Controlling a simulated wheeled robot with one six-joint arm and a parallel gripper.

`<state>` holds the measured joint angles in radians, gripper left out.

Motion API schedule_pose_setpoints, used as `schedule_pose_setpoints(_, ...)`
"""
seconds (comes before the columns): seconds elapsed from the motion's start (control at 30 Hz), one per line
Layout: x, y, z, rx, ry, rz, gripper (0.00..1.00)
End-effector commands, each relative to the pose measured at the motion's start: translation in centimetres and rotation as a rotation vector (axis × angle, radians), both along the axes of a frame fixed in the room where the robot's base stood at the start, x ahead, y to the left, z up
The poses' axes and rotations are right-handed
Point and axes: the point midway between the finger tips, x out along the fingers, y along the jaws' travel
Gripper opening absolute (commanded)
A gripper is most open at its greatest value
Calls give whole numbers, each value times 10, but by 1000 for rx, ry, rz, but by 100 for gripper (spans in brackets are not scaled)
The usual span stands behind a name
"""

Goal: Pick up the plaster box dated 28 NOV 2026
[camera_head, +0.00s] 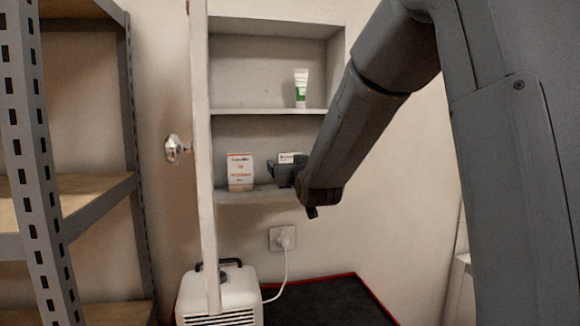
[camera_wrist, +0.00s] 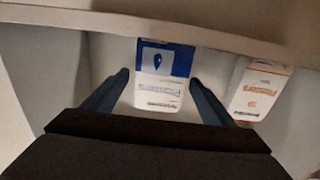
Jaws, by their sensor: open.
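A white and blue box (camera_wrist: 166,60) stands between the two open fingers of my gripper (camera_wrist: 159,78) in the wrist view. In the head view only a small white part of this box (camera_head: 290,157) shows behind my gripper (camera_head: 284,172), on the lower shelf of the wall cabinet. A white box with orange lettering (camera_head: 240,171) stands to its left there. This orange-lettered box also shows at the right of the wrist view (camera_wrist: 258,90), outside the fingers. I cannot read a date on either box. My gripper is open and holds nothing.
A white and green tube (camera_head: 301,88) stands on the cabinet's upper shelf (camera_head: 265,111). The cabinet's open door (camera_head: 204,150) stands edge-on at left. Metal shelving (camera_head: 40,180) is farther left. A white appliance (camera_head: 222,294) stands below, its cable plugged into a wall socket (camera_head: 282,238).

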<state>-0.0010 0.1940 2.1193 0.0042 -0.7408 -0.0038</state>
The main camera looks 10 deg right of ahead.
Motion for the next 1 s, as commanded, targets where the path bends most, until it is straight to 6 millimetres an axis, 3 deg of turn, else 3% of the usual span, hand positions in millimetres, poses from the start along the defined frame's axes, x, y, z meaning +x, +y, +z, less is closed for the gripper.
schedule_pose_setpoints(0.3,3,-1,0,0,-1,-1,78)
schedule_pose_setpoints(0.6,3,-1,0,0,-1,-1,31)
schedule_pose_setpoints(1.0,2,-1,3,0,-3,-1,31)
